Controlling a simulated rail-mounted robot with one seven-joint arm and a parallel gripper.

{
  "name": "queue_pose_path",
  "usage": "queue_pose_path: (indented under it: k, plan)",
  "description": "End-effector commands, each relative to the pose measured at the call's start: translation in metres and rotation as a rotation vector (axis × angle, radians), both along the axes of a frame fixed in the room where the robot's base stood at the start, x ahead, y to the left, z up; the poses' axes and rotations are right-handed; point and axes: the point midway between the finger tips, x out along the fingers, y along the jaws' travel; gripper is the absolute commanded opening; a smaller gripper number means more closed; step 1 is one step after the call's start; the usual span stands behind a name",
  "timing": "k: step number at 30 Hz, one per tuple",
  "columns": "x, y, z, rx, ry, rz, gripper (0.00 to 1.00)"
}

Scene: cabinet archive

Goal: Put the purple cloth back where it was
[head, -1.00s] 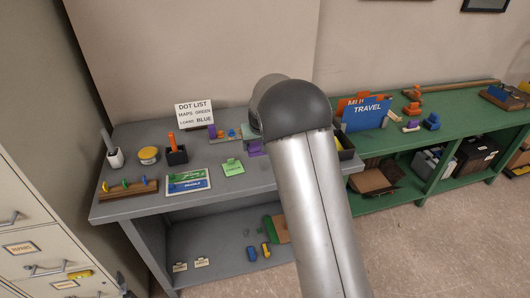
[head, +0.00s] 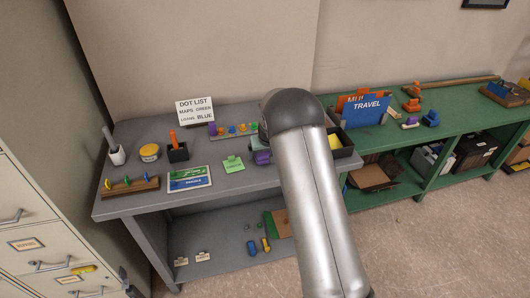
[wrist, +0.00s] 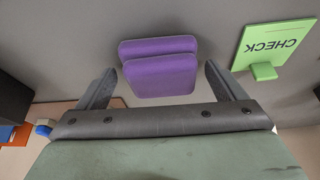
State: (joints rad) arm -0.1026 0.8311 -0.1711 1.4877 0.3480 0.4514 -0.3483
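The purple cloth (head: 262,157) looks like a folded, two-layer pad on the grey shelf top, right of the green card. In the wrist view the cloth (wrist: 160,72) lies between and just past my fingertips. My gripper (wrist: 161,75) is open, with a finger on each side of the cloth. In the head view my arm hides most of my gripper (head: 258,143).
The green CHECK card (wrist: 275,45) stands close to the cloth. A rack of coloured pegs (head: 232,130) is behind it, and a black tray (head: 343,146) is right of my arm.

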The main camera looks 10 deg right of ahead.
Motion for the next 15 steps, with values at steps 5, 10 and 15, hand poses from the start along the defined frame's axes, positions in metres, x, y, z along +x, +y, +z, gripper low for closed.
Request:
queue_pose_path:
  k: [5,10,15]
  plan:
    - [0.000,0.000,0.000,0.000,0.000,0.000,0.89]
    - [-0.002,0.000,0.006,0.000,-0.001,0.000,0.89]
    - [-0.013,-0.001,0.032,0.000,-0.004,0.000,0.89]
